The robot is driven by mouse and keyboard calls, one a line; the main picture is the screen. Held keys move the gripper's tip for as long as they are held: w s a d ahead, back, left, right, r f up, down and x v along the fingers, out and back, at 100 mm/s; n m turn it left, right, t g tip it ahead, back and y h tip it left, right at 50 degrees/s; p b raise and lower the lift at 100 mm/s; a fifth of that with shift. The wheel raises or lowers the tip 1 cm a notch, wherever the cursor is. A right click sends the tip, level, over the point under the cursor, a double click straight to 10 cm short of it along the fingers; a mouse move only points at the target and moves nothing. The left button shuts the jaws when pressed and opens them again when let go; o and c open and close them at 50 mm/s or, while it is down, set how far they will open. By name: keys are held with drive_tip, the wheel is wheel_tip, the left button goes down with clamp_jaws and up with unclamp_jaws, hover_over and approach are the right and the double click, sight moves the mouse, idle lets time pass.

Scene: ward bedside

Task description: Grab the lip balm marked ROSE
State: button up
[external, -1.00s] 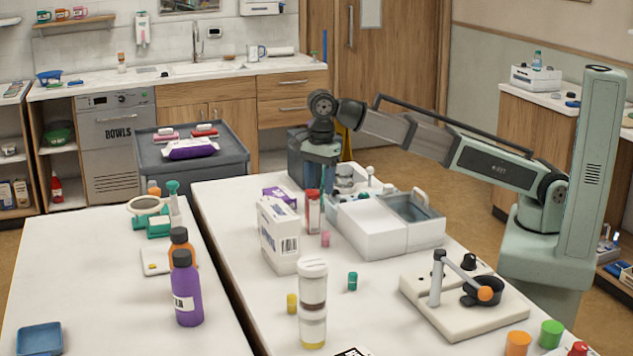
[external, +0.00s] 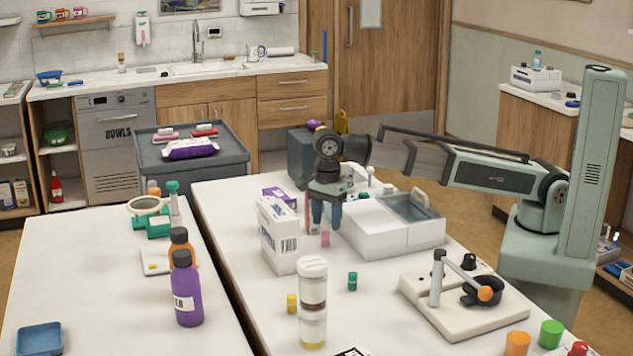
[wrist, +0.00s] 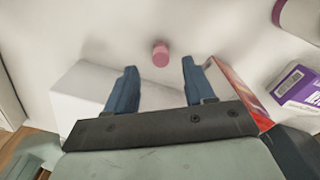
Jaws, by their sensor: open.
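A small pink lip balm (external: 326,239) stands upright on the white table, just below my gripper (external: 325,227). In the wrist view, the pink lip balm (wrist: 161,54) shows from above, between and just beyond the two blue fingertips, with clear space on both sides. My gripper (wrist: 160,66) is open and empty, pointing down. A teal tube (external: 352,281) and a yellow tube (external: 291,303) of similar size stand nearer the camera. No ROSE lettering can be read on any of them.
A white carton (external: 278,236) stands close left of my gripper. A red box (wrist: 236,88) is beside the right finger in the wrist view. A white bin (external: 385,228) with a lid stands on the right.

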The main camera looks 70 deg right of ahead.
sight(326, 232)
drive_tip(key=shift+f, duration=2.6)
clamp_jaws()
